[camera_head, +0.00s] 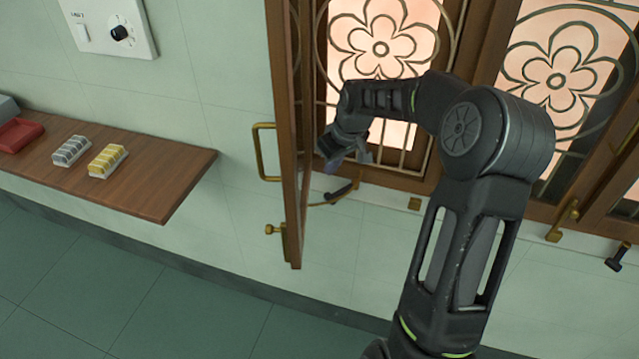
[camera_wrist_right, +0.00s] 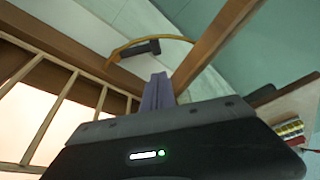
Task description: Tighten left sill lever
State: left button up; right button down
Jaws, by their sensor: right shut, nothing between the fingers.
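The left sill lever (camera_head: 340,193) has a short black handle on a thin curved brass bar, at the sill beside the open window sash. It also shows in the right wrist view (camera_wrist_right: 140,49), beyond my fingertips. My right gripper (camera_head: 333,165) is above the lever in the head view, between the open sash and the grille. Its fingers show together in the wrist view (camera_wrist_right: 157,90), shut and empty, with a visible gap to the lever. My left gripper is not in view.
The open wooden sash (camera_head: 291,150), with a brass handle (camera_head: 264,152), stands close left of my right gripper. A brass window grille (camera_head: 400,160) is behind it. Another black-handled lever (camera_head: 618,256) is at far right. A wooden shelf (camera_head: 165,180) holds small racks at left.

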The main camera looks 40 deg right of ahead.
aim_at(341, 192)
jog(key=p+x, duration=0.2)
jog(key=x, duration=0.8)
dwell(0.5)
